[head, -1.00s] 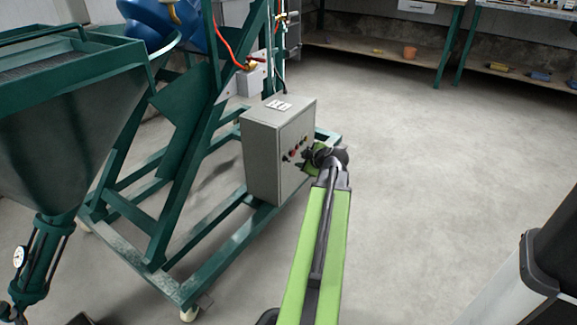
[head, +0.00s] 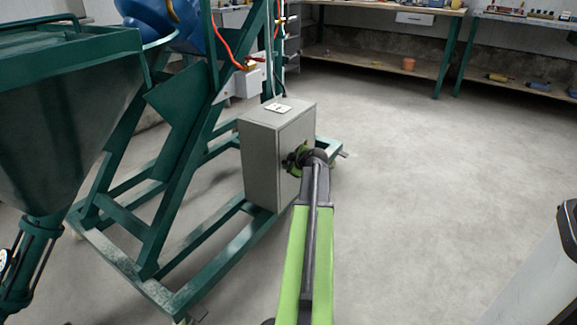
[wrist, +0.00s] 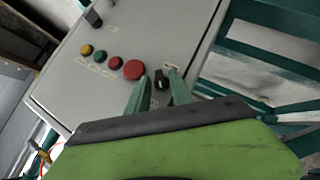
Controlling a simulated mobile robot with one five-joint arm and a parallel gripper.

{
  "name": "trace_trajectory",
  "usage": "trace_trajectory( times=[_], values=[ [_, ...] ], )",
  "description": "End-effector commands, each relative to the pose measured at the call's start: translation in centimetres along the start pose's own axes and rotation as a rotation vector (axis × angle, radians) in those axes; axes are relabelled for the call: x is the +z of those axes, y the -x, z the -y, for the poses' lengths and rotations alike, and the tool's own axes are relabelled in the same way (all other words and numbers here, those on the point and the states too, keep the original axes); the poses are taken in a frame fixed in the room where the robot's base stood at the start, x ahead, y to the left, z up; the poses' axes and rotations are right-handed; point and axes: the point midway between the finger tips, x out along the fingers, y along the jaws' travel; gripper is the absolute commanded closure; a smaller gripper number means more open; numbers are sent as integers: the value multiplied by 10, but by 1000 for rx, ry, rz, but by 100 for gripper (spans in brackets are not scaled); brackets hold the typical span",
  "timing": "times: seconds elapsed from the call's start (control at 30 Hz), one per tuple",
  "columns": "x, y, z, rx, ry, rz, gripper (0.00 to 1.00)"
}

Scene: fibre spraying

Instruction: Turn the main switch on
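The grey control box (head: 262,160) stands on the green frame, its panel facing right in the head view. In the wrist view the panel (wrist: 95,95) has a black rotary knob (wrist: 161,84) with a small label above it. A second black knob (wrist: 93,18) sits at the panel's far left end. I cannot read the labels, so I cannot tell which knob is the main switch. My gripper (wrist: 160,76) is open, its two green fingers on either side of the nearer black knob. Contact with it cannot be told. In the head view my gripper (head: 297,160) is at the panel and hides the controls.
A large red button (wrist: 133,69) is just left of the fingers, beside a smaller red (wrist: 115,62), a green (wrist: 100,56) and a yellow button (wrist: 86,50). The green frame (head: 200,240) surrounds the box's foot. The floor (head: 430,190) to the right is clear.

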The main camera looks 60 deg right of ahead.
Motion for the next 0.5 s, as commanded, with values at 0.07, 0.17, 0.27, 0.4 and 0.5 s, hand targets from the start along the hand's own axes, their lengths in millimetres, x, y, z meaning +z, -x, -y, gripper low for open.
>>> trace_trajectory(
  times=[0.07,0.17,0.27,0.4,0.5],
  values=[
    [0,0,0,0,0,0,86],
    [0,0,0,0,0,0,99],
    [0,0,0,0,0,0,100],
    [-2,1,4,-4,0,-1,100],
    [-1,0,2,-6,-1,-1,100]
  ],
)
